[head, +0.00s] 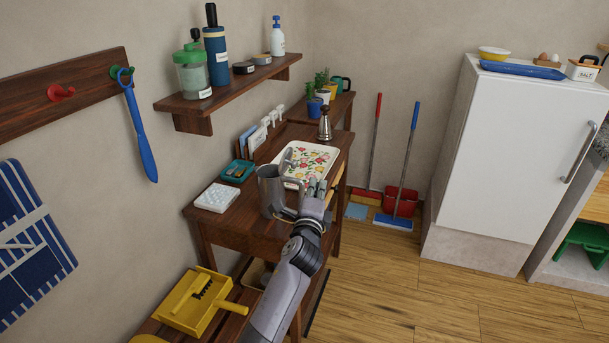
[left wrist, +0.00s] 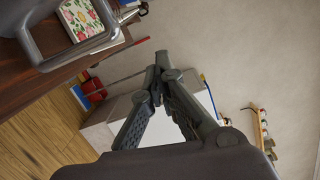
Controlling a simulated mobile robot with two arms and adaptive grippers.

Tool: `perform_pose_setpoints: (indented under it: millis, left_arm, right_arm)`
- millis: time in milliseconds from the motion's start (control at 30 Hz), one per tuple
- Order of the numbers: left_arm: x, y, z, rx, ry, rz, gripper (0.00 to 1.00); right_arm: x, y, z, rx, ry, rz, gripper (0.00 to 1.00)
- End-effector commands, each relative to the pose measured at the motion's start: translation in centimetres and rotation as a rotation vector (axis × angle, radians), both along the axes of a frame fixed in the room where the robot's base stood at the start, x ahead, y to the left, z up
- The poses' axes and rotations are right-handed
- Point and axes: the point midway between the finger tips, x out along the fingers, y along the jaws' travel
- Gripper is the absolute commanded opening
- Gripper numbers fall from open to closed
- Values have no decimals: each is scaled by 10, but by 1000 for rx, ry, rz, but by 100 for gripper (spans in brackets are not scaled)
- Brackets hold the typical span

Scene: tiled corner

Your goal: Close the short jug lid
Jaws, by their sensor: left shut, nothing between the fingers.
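A grey metal jug (head: 270,192) stands upright on the dark wooden side table, near its front edge. Its lid (head: 287,158) appears raised, tilted up above the rim on the far right side. My left gripper (head: 318,186) is just right of the jug, beside its handle, and holds nothing. In the left wrist view the fingertips (left wrist: 162,62) meet, and the jug's handle (left wrist: 118,42) shows as a grey loop at upper left, apart from the fingers. The lid is not clear in that view. My right gripper is not in view.
A flowered tray (head: 327,150) lies behind the jug, with a metal bell-shaped item (head: 325,125) beyond. A white pad (head: 216,197) and teal dish (head: 237,171) lie left. A wall shelf (head: 230,92) hangs above.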

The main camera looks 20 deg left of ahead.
Motion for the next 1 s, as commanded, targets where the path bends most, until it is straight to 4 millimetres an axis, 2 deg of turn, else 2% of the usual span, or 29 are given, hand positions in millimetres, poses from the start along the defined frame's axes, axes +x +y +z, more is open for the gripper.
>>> perform_pose_setpoints:
  millis: [33,167,233,433,1000]
  left_arm:
    - [12,1,2,-2,-1,-1,0]
    - [34,4,1,-2,0,-2,0]
    - [32,20,7,2,2,1,0]
    - [34,39,9,-1,1,-1,0]
    - [34,44,9,-13,2,-1,0]
  right_arm:
    - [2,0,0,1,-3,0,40]
    - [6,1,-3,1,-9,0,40]
    - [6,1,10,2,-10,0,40]
    - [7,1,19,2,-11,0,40]
    - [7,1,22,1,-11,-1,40]
